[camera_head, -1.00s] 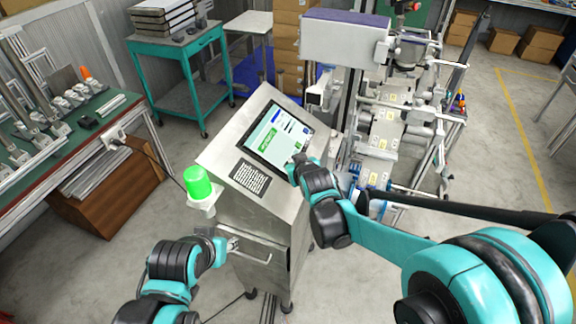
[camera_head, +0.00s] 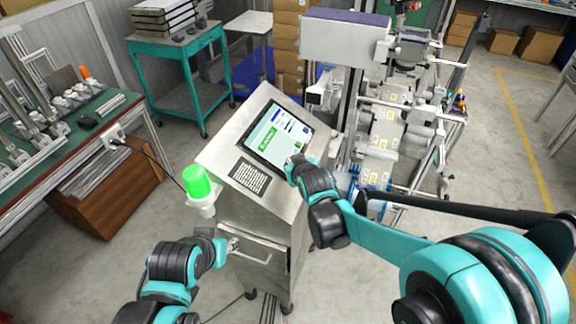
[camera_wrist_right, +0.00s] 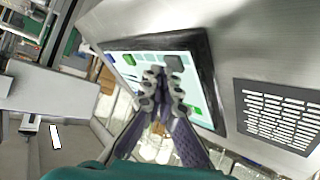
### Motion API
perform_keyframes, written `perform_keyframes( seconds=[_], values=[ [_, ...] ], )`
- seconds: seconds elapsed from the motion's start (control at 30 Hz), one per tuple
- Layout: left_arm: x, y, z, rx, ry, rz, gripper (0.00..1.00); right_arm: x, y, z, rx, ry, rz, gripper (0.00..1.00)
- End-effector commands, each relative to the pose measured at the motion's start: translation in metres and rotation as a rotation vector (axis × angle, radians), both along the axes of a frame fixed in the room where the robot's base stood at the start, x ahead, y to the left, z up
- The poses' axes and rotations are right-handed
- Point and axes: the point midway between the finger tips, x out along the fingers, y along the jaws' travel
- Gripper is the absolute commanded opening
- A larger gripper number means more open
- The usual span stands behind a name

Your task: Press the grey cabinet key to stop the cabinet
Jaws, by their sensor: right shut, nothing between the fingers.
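The steel cabinet (camera_head: 232,207) has a tilted touch screen (camera_head: 262,146) on top, with a green key (camera_head: 268,138) and blue fields. In the right wrist view, a grey key (camera_wrist_right: 174,63) shows on the screen (camera_wrist_right: 203,70), just beyond my fingertips. I cannot pick that key out in the head view. My right gripper (camera_head: 293,163) is shut and empty at the screen's lower right edge. Its fingertips (camera_wrist_right: 161,88) overlap the screen; I cannot tell whether they touch it. My left gripper (camera_head: 227,244) is beside the cabinet's front handle (camera_head: 252,256); its fingers are too small to read.
A green lamp (camera_head: 197,181) glows on the cabinet's left side. A machine with rollers (camera_head: 385,130) stands close on the right. A workbench (camera_head: 75,137) is at left, with clear floor between it and the cabinet.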

Motion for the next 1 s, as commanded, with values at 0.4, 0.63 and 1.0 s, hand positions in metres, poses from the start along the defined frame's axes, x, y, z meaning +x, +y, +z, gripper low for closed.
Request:
perform_keyframes(
  seconds=[0.4, 0.63, 1.0],
  values=[
    [0.0, 0.0, -0.0022, 0.0, 0.0, 0.0, 0.4, 0.0004, 0.0013, -0.0025, 0.0, 0.0, 0.0, 0.0],
    [0.0001, 0.0, -0.0044, 0.0, 0.0, 0.0, 0.4, 0.0007, 0.0027, -0.0049, 0.0, 0.0, 0.0, 0.0],
    [0.0001, 0.0, -0.0073, 0.0, 0.0, 0.0, 0.4, 0.0013, 0.0046, -0.0083, 0.0, 0.0, 0.001, 0.0]
  ],
)
